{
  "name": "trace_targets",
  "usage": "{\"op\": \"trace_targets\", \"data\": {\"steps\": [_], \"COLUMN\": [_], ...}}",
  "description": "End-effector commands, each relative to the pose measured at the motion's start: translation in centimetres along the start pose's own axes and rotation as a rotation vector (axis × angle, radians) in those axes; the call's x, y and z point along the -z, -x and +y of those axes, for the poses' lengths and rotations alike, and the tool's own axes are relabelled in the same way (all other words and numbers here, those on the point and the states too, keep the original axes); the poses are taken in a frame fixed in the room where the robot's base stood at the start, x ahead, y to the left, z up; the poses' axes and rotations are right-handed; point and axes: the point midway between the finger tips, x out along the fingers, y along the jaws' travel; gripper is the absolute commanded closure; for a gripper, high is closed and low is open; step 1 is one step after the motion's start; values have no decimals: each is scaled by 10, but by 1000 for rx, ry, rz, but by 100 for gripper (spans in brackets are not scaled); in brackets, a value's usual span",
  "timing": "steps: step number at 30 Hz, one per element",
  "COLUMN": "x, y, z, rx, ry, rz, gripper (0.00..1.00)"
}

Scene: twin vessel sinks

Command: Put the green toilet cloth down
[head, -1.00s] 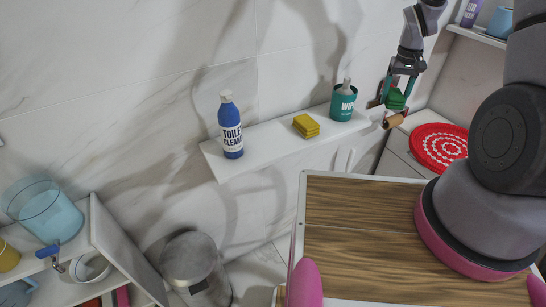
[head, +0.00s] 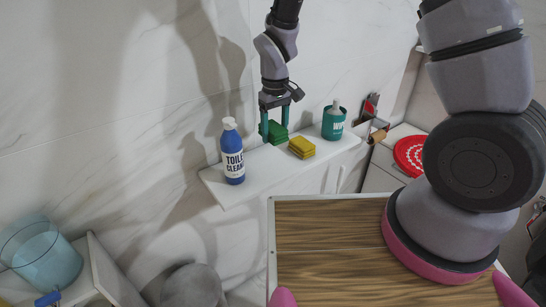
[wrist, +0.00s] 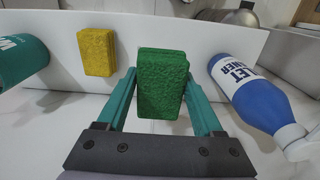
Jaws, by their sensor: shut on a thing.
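The green toilet cloth (head: 277,132) is a folded, rough-textured block. My gripper (head: 275,128) is shut on it, above or at the white shelf (head: 215,176), between the blue cleaner bottle and the yellow cloth. In the wrist view the green cloth (wrist: 162,84) sits upright between the two teal fingers. I cannot tell whether its underside touches the shelf.
The blue toilet cleaner bottle (head: 233,158) stands left of the green cloth. A yellow folded cloth (head: 301,147) lies to its right, then a teal wipes tub (head: 334,122). A wooden-topped surface (head: 330,235) is in front.

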Motion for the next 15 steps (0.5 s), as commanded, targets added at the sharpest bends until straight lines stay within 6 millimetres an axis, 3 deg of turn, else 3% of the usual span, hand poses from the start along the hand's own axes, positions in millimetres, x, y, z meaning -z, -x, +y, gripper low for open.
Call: {"op": "trace_targets", "data": {"steps": [6, 15], "x": [-2, -1], "y": [-39, -67], "z": [-3, -2], "rx": [0, 0], "ry": [5, 4], "rz": [-7, -4], "gripper": [100, 100]}}
